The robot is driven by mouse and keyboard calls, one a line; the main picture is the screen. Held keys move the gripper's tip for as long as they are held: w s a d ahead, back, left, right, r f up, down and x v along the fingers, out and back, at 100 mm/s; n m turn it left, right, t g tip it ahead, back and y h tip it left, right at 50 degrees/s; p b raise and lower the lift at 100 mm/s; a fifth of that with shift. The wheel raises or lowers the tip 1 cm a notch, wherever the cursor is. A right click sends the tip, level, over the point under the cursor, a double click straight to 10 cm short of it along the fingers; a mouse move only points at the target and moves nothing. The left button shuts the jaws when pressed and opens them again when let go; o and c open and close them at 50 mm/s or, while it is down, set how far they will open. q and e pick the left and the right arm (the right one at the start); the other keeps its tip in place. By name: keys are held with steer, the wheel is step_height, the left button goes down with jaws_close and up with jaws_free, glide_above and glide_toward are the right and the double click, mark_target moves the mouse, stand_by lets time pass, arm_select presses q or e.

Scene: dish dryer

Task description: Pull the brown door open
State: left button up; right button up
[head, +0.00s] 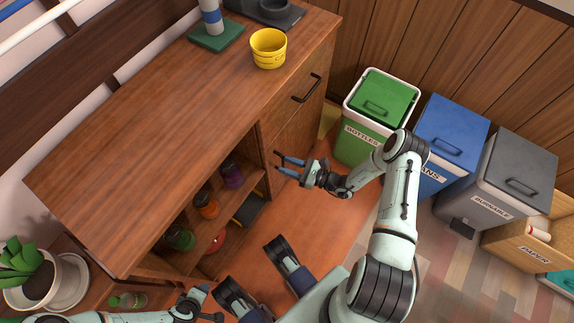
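The brown wooden cabinet (150,120) fills the left and middle of the head view. Its right front has a panel with a black bar handle (306,88) and a brown door panel (293,136) below it. My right gripper (279,163) is just in front of the lower end of this door, with its two blue fingers apart and nothing seen between them. I cannot tell whether the fingertips touch the cabinet. No handle shows clearly on the lower panel. My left gripper (205,308) is low in the view, partly cut off; its fingers are unclear.
An open shelf beside the door holds several jars, including a purple one (232,174) and an orange one (207,205). A yellow cup (268,48) stands on the cabinet top. A green bin (380,105) and a blue bin (450,135) stand to the right. A potted plant (38,280) is lower left.

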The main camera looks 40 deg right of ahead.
steer(key=shift+w+a, duration=0.1)
steer(key=shift+w, duration=0.1)
jaws_close()
steer(key=shift+s, duration=0.1)
